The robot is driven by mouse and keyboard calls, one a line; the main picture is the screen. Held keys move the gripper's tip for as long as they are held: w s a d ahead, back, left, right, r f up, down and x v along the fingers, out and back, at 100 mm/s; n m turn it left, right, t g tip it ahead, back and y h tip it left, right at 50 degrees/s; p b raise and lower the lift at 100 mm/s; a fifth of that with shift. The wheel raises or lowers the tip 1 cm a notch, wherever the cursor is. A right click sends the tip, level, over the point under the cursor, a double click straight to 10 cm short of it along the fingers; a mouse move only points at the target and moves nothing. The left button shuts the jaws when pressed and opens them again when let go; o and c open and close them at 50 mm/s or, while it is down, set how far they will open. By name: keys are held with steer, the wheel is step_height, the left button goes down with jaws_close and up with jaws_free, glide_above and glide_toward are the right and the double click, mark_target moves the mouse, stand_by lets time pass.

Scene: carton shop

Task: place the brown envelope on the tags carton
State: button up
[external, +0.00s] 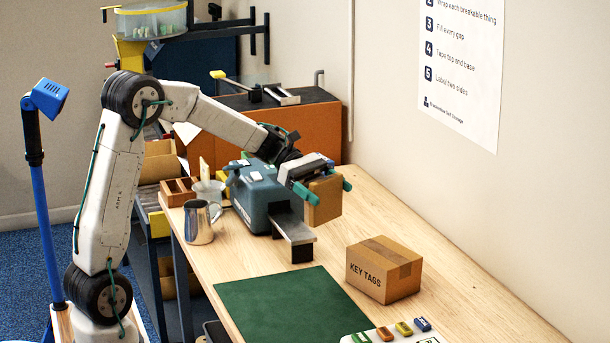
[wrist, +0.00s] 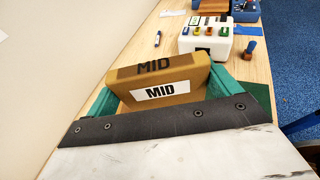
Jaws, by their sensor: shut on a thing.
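The brown envelope (external: 325,201) is a thick tan block held upright between the green fingers of my gripper (external: 324,188). In the wrist view the envelope (wrist: 178,91) shows a white label reading MID, with a finger on each side. My gripper is shut on it, above the table. The tags carton (external: 384,270) is a closed brown box marked KEY TAGS, standing on the table below and to the right of the envelope. The two are apart. I cannot make out the carton in the wrist view.
A blue-grey machine (external: 262,198) with a metal ledge stands close to the left of the envelope. A metal jug (external: 200,222) is beside it. A green mat (external: 285,308) lies left of the carton. A white holder (wrist: 205,46) carries several coloured blocks. The wall rises at the right.

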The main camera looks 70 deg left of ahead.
step_height(320, 180, down, 5)
steer(key=d, duration=0.2)
steer(key=shift+g, duration=0.3)
steer(key=shift+w+a+f, duration=0.1)
steer(key=shift+w+f, duration=0.75)
steer(key=shift+w, duration=1.7)
steer(key=shift+w+d+f, duration=0.1)
steer(key=shift+w+f, duration=0.75)
steer(key=shift+w, duration=1.65)
steer(key=shift+w+a+f, duration=0.1)
steer(key=shift+w+f, duration=0.75)
steer(key=shift+w, duration=1.7)
steer(key=shift+f, duration=0.1)
steer(key=o, duration=0.8)
steer(key=shift+c, duration=0.2)
